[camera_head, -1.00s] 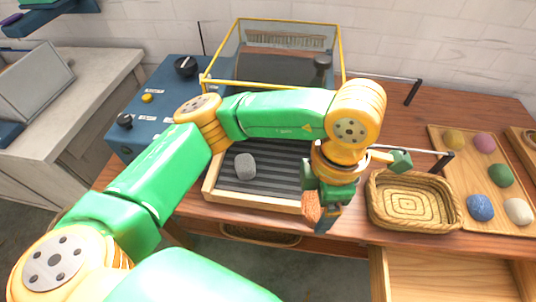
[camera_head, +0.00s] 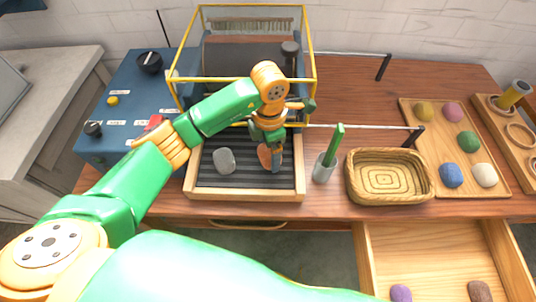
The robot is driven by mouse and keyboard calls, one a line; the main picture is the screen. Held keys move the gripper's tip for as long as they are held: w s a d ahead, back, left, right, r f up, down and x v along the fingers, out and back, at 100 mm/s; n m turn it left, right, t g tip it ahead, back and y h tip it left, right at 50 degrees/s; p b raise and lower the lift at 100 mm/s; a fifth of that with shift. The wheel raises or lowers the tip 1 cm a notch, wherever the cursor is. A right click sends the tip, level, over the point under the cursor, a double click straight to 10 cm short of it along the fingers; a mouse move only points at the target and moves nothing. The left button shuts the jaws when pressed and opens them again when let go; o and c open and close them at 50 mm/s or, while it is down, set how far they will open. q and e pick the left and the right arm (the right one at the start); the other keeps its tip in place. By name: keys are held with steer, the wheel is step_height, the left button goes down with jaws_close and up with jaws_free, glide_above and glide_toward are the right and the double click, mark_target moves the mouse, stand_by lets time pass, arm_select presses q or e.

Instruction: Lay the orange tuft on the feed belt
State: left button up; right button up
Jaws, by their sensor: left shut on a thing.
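My left gripper (camera_head: 271,158) is over the right part of the feed belt (camera_head: 212,177), a dark ribbed surface in a wooden frame. It is shut on the orange tuft (camera_head: 264,155), which shows beside the fingers. I cannot tell whether the tuft touches the belt. A grey tuft (camera_head: 224,161) lies on the belt to the left of the gripper. My right gripper is not in view.
A machine with a yellow-framed guard (camera_head: 246,79) stands behind the belt. To the right are a cup with a green handle (camera_head: 325,168), a wicker basket (camera_head: 389,196) and a wooden tray (camera_head: 418,133) of coloured tufts. An open drawer (camera_head: 440,250) juts out at the front.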

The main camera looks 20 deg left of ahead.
mark_target(268, 157)
arm_select(q)
step_height(268, 157, down, 3)
steer(key=shift+a+r+p, duration=0.1)
steer(key=shift+a+p, duration=0.05)
steer(key=shift+p, duration=0.45)
steer(key=shift+f, duration=0.3)
steer(key=shift+f+b, duration=0.2)
steer(key=shift+b, duration=0.1)
steer(key=o, duration=1)
steer(key=shift+o, duration=0.2)
steer(key=shift+r, duration=0.15)
